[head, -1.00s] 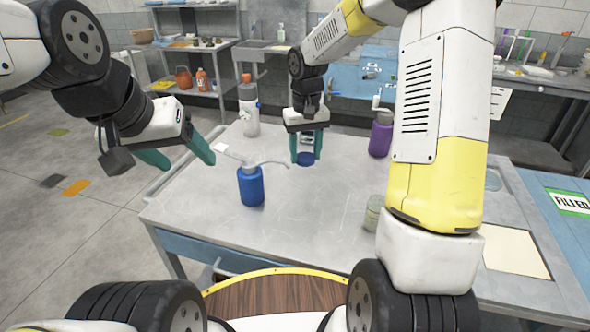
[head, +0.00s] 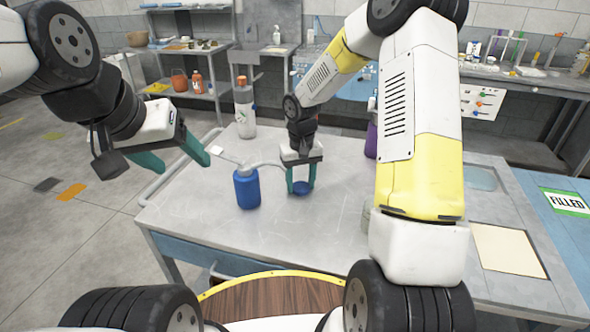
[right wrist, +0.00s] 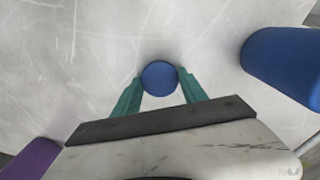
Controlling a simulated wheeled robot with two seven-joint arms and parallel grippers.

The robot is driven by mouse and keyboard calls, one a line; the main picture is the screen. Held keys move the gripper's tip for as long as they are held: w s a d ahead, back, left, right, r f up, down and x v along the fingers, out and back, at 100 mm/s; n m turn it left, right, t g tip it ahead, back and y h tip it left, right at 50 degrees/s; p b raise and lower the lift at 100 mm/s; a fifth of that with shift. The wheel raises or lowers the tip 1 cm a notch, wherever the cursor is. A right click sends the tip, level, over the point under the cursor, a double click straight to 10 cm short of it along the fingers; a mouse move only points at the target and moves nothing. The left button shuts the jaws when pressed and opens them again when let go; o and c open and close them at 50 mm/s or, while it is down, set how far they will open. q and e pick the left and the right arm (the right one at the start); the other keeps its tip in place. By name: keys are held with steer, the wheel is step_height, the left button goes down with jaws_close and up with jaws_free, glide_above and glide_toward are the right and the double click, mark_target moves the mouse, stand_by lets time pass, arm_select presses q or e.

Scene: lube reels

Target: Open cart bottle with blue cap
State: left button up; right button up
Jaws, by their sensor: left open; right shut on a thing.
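My right gripper (head: 301,187) is shut on a round blue cap (head: 302,188), which sits between its teal fingertips. The cap (right wrist: 160,77) also shows between the fingers in the right wrist view. Whether it touches the cart top is unclear. A blue bottle (head: 247,190) with a grey top and a thin curved spout stands upright just left of the cap. The bottle (right wrist: 285,62) also shows at the right of the right wrist view. My left gripper (head: 180,158) is open and empty, above the cart's left edge, left of the blue bottle.
A white bottle (head: 244,115) with an orange top stands at the cart's back. A purple bottle (head: 371,140) is mostly hidden behind my right arm. The grey cart top (head: 200,205) is bare at the front left. A beige sheet (head: 507,250) lies at right.

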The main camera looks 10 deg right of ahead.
mark_target(301, 186)
steer(key=shift+f, duration=0.15)
steer(key=o, duration=1.5)
steer(key=shift+o, duration=0.2)
step_height(301, 186, up, 12)
steer(key=s+d+r+t, duration=0.2)
steer(key=s+d+r, duration=0.1)
steer(key=s+r, duration=0.75)
steer(key=s+d+r+m+t+y, duration=0.1)
steer(key=s+r+t+y, duration=0.1)
steer(key=s, duration=1.1)
steer(key=shift+d+r+t, duration=0.15)
steer(key=shift+r+t, duration=0.75)
steer(key=shift+t, duration=0.2)
